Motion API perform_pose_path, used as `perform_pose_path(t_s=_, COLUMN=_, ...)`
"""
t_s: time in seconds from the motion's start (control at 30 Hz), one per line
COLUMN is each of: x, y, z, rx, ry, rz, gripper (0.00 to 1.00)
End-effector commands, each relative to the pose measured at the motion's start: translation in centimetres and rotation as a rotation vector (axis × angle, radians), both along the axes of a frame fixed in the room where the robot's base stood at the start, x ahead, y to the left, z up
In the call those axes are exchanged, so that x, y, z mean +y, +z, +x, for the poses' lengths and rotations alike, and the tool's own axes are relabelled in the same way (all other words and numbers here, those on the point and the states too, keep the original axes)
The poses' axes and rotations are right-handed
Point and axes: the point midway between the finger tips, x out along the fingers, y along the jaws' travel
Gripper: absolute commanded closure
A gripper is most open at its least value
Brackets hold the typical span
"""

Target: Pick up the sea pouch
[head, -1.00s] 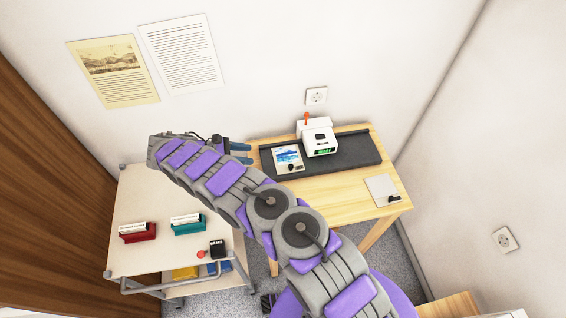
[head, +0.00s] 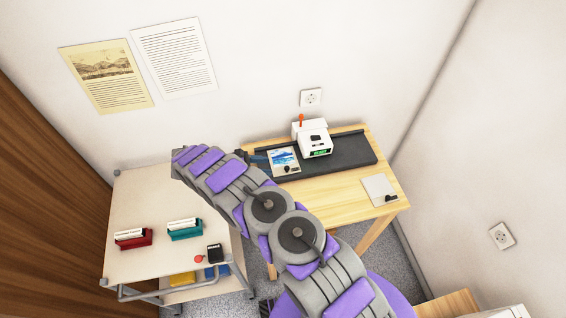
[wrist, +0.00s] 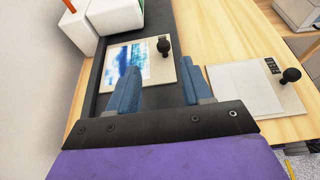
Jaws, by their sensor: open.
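The sea pouch (head: 284,160) is a flat, pale-edged piece with a blue and white sea picture and a small dark knob. It lies on the dark mat on the wooden desk, left of the white machine. In the wrist view the sea pouch (wrist: 140,65) lies just beyond my fingertips, with its black knob (wrist: 164,46) at its upper right. My gripper (wrist: 163,78) is open and empty, its two blue fingers pointing at the pouch's near side. In the head view my gripper (head: 258,160) is mostly hidden behind my arm, at the desk's left end.
The white machine (head: 313,138) with an orange lever stands on the dark mat (head: 352,152). A second pale piece with a dark knob (head: 378,188) lies at the desk's right. A cart (head: 150,195) at left holds red and teal card holders.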

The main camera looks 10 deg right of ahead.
Motion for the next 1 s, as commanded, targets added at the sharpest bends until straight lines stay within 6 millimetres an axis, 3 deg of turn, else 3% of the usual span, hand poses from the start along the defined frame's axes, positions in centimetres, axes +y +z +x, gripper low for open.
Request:
perform_pose_path(t_s=0.1, x=-1.3, y=-0.5, z=0.0, rx=0.0, ry=0.0, rz=0.0, gripper=0.51)
perform_pose_path(t_s=0.43, x=-3.0, y=-1.1, z=-0.2, rx=0.0, ry=0.0, rz=0.001, gripper=0.51)
perform_pose_path(t_s=0.7, x=-6.4, y=-2.4, z=-0.4, rx=-0.001, ry=-0.002, rz=0.0, gripper=0.51)
perform_pose_path(t_s=0.97, x=-6.6, y=-2.5, z=-0.4, rx=-0.004, ry=0.001, rz=0.001, gripper=0.51)
perform_pose_path(t_s=1.0, x=-6.6, y=-2.5, z=-0.4, rx=-0.003, ry=0.001, rz=0.0, gripper=0.54)
